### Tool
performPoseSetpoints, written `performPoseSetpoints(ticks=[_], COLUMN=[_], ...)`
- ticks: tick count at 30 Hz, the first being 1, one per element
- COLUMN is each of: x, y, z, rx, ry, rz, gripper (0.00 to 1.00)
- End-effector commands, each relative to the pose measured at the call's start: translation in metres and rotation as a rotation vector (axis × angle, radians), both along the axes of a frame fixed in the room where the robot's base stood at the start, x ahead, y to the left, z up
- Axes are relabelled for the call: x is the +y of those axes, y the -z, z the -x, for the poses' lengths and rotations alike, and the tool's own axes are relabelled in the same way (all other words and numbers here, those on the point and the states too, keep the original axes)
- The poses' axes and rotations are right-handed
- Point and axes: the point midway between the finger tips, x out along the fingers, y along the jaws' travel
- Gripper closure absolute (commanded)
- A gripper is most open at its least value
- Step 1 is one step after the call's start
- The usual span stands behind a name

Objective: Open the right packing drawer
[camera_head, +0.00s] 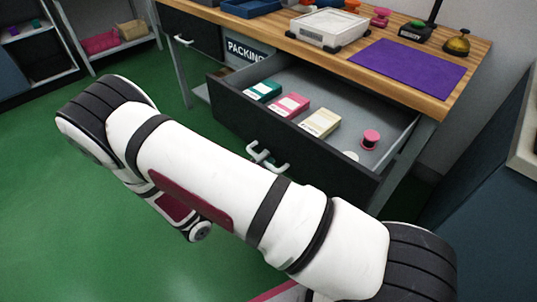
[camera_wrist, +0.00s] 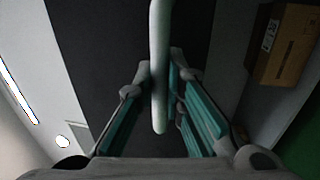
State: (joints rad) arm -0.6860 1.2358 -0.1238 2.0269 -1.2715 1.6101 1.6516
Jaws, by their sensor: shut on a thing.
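The right packing drawer (camera_head: 290,135) is pulled well out from under the wooden-topped bench, and its inside shows. Its dark front carries a pale bar handle (camera_head: 268,158). In the wrist view, the handle (camera_wrist: 158,50) runs between the teal-padded fingers of my gripper (camera_wrist: 160,85), which is shut on it. In the head view my white arm crosses in front of the drawer and hides my gripper.
The drawer holds a teal box (camera_head: 262,91), a pink box (camera_head: 290,105), a cream box (camera_head: 320,122) and a pink spool (camera_head: 370,139). A closed left drawer (camera_head: 190,30) is beside the PACKING sign (camera_head: 246,51). Green floor (camera_head: 60,200) is open at left.

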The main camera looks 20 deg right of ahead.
Motion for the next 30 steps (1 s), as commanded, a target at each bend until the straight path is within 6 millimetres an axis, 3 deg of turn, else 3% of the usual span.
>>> performPoseSetpoints(ticks=[11, 12, 14, 25, 30], x=[0.002, 0.002, 0.002, 0.004, 0.023], y=[0.001, 0.001, 0.001, 0.001, 0.005], z=[0.0, 0.0, 0.0, 0.001, 0.007], rx=[-0.001, -0.001, -0.001, -0.001, -0.001], ry=[-0.002, -0.001, -0.001, -0.002, -0.005], rz=[-0.002, -0.002, -0.002, -0.001, -0.003], gripper=[1.0, 0.83, 0.69, 0.69, 0.69])
